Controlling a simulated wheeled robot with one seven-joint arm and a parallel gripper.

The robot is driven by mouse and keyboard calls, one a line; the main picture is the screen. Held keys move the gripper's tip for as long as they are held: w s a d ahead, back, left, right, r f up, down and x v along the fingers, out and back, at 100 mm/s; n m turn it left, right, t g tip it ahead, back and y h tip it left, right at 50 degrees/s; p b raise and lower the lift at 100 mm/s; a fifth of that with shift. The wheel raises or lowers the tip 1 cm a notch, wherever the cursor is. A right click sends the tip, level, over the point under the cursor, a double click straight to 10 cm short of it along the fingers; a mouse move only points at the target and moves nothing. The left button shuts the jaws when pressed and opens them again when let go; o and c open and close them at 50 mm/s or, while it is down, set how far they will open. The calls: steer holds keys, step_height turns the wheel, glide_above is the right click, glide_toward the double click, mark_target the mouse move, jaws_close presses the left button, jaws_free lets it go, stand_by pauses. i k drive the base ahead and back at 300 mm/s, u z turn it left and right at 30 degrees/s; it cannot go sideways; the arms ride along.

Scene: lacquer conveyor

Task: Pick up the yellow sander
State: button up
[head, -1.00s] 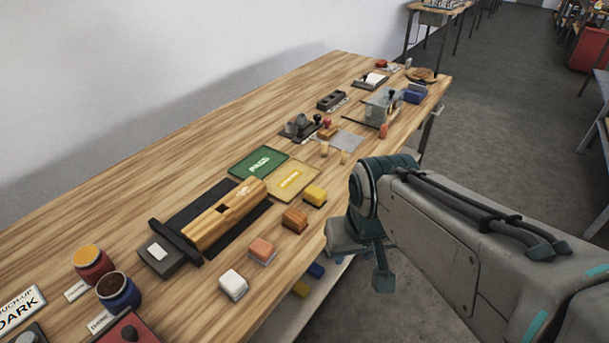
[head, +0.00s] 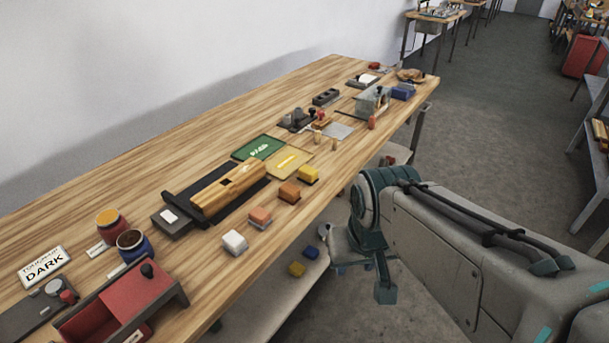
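A small yellow sander block (head: 308,175) sits on the workbench near its front edge, at the far end of a row of similar blocks in orange-brown (head: 289,193), salmon (head: 260,217) and white (head: 235,242). A second yellow block (head: 296,269) lies on the lower shelf, beside a blue one (head: 311,252). My gripper (head: 362,279) hangs beyond the bench's front edge, to the right of and lower in the picture than the yellow block on top, apart from it. I see nothing held in it. The arm partly hides it, and its opening is unclear.
A wooden piece in a dark holder (head: 228,190), a green card (head: 259,147) and a yellow card (head: 290,161) lie behind the blocks. Paint jars (head: 134,243) and a red tray (head: 124,297) stand at front left. Open floor (head: 480,160) lies to the right.

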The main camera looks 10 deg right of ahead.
mark_target(306, 174)
steer(key=z, duration=0.55)
steer(key=i, duration=0.95)
steer(key=u, duration=0.3)
